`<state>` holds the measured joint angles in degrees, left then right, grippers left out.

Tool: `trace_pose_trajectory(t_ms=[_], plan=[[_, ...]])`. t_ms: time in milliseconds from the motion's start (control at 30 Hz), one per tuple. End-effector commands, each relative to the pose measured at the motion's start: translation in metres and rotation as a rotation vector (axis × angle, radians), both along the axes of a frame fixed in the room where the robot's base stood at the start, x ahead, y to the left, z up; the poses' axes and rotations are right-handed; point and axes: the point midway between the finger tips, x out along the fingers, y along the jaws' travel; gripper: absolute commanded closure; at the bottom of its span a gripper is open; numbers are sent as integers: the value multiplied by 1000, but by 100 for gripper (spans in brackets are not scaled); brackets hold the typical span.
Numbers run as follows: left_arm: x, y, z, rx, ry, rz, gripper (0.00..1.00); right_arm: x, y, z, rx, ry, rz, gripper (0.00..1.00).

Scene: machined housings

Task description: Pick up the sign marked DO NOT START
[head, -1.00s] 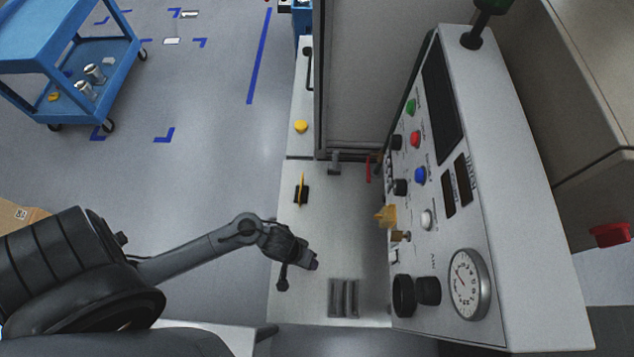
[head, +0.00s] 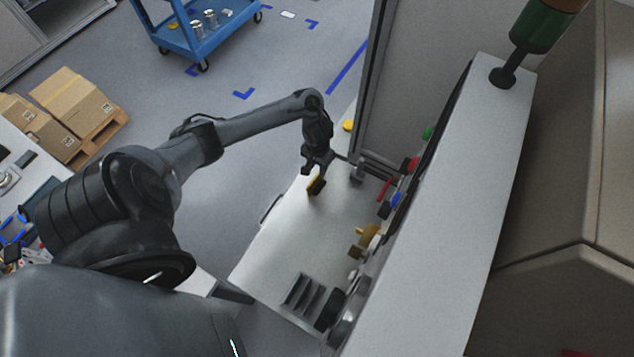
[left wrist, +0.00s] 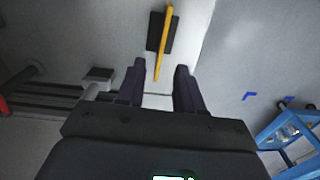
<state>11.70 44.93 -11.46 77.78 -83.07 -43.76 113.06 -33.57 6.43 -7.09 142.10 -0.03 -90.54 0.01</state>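A thin yellow sign in a black base, seen nearly edge-on so its lettering cannot be read, stands on the white ledge. It shows in the head view (head: 313,184) and in the left wrist view (left wrist: 165,38). My left gripper (head: 318,172) is just above it in the head view, partly covering it. In the left wrist view my left gripper (left wrist: 160,70) is open, its two dark fingers apart. The sign's near end appears in line with the gap between the fingertips; whether it is between them in depth I cannot tell. My right gripper is not in view.
The control panel box (head: 450,190) with knobs rises right of the ledge (head: 270,250). A slotted dark block (head: 303,295) sits at the ledge's near end. A blue cart (head: 205,38) and cardboard boxes (head: 75,105) stand on the floor, away to the left.

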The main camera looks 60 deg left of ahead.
Motion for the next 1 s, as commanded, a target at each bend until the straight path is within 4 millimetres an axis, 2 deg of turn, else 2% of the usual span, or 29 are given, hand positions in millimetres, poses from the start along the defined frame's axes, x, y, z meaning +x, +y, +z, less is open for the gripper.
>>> trace_pose_trajectory(t_ms=[33, 200, 467, 800, 1000], plan=[[0, -2, -13, -4, 1, 2, 64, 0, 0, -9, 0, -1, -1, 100], [-1, -1, -32, -2, 1, 1, 64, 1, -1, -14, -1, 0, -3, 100], [-2, -1, -46, -2, 2, 0, 64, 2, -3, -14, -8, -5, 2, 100], [-6, -1, -87, -2, 2, 1, 64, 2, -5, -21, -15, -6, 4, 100], [-5, 0, -95, -1, 0, 0, 64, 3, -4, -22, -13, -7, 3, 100]])
